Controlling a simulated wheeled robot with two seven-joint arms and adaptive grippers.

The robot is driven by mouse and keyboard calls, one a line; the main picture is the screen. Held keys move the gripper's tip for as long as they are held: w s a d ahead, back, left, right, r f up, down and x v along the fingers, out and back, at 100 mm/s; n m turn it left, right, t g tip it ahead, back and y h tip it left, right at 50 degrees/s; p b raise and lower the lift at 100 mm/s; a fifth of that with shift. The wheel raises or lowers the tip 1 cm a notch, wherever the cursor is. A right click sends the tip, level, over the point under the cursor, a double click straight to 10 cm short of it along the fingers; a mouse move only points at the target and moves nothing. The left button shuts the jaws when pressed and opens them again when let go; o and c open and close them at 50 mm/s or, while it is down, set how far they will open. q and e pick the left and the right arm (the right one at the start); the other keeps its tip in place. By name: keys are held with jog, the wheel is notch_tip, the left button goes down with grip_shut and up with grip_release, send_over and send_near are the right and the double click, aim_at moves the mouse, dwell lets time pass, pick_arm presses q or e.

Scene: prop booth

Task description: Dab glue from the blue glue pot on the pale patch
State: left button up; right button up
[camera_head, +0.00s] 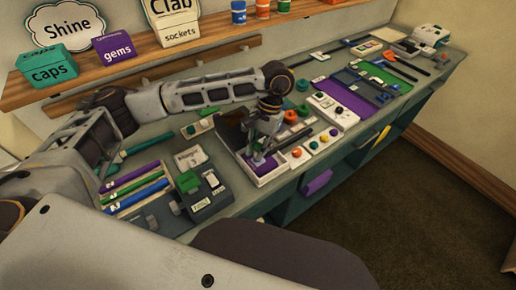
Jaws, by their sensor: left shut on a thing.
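My left gripper (260,150) points down over a white-edged tray (270,175) with a dark purple inside, near the middle of the workbench. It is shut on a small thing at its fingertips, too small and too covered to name. I cannot tell whether that thing touches the tray. I cannot pick out the blue glue pot or the pale patch for certain; the gripper and forearm hide part of this area. My right gripper is not in view.
A shelf (140,75) at the back bears a teal caps box (48,68), a purple gems box (114,46) and small cups. Purple, green and blue bars (135,185) lie at the left. Panels with coloured knobs (330,105) crowd the bench to the right.

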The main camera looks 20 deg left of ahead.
pick_arm(q)
jog(key=shift+s+d+b, duration=0.35)
jog(key=shift+d+b, duration=0.1)
dwell(0.6)
jog(key=shift+w+a+b, duration=0.2)
jog(key=shift+a+b, duration=0.15)
jog(key=shift+b, duration=0.05)
dwell(0.3)
jog(key=shift+w+a, duration=0.15)
dwell(0.4)
jog(key=shift+b, duration=0.35)
jog(key=shift+s+d+f+b, duration=0.1)
jog(key=shift+s+d+b, duration=0.2)
jog(key=shift+s+d, duration=0.1)
dwell(0.4)
jog(key=shift+w+a+b, duration=0.2)
jog(key=shift+b, duration=0.3)
